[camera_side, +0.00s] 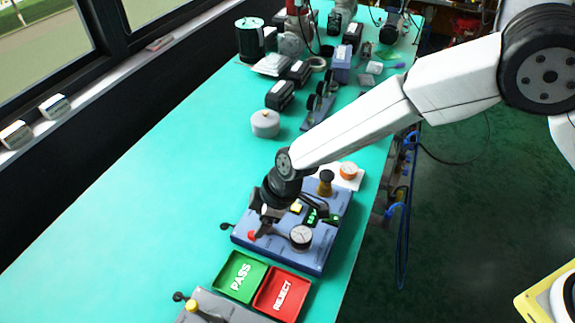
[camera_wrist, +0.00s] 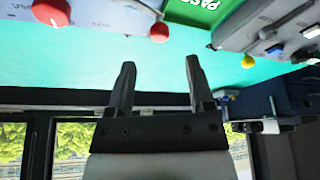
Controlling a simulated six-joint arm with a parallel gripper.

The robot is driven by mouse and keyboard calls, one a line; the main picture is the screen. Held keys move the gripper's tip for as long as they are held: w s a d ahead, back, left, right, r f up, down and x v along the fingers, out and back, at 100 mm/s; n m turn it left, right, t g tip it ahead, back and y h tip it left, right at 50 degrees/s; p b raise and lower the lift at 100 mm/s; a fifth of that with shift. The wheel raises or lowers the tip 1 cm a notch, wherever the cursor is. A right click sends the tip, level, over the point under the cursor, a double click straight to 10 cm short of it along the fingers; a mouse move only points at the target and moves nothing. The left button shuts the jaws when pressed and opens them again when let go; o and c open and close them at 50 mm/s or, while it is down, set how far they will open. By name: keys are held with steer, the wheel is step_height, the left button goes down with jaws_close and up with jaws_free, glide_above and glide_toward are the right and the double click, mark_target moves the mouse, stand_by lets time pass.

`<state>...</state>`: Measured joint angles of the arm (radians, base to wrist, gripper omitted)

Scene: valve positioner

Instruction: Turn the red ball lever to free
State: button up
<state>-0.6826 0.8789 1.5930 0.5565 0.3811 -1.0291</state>
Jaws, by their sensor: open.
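The blue valve positioner box (camera_side: 325,205) lies on the teal bench in the side view, with a dial gauge (camera_side: 301,236) and several small controls on top. A red ball (camera_side: 252,235) shows at its left side, just below my gripper (camera_side: 262,214). In the wrist view, a red ball (camera_wrist: 160,32) shows beyond my gripper (camera_wrist: 159,62), and a second, larger red knob (camera_wrist: 52,12) is at the upper left. I cannot tell which is the lever's ball. My gripper is open, with nothing between the fingers and apart from both red parts. Its tips are partly hidden in the side view.
A green PASS tray (camera_side: 240,277) and a red REJECT tray (camera_side: 282,294) sit in front of the box. A grey device (camera_side: 215,308) with a yellow ball (camera_side: 191,306) is nearer the camera. A round grey pot (camera_side: 265,123) stands behind. The bench to the left is clear.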

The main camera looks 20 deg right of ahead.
mark_target(252, 234)
steer(key=shift+x, duration=3.25)
jaws_close()
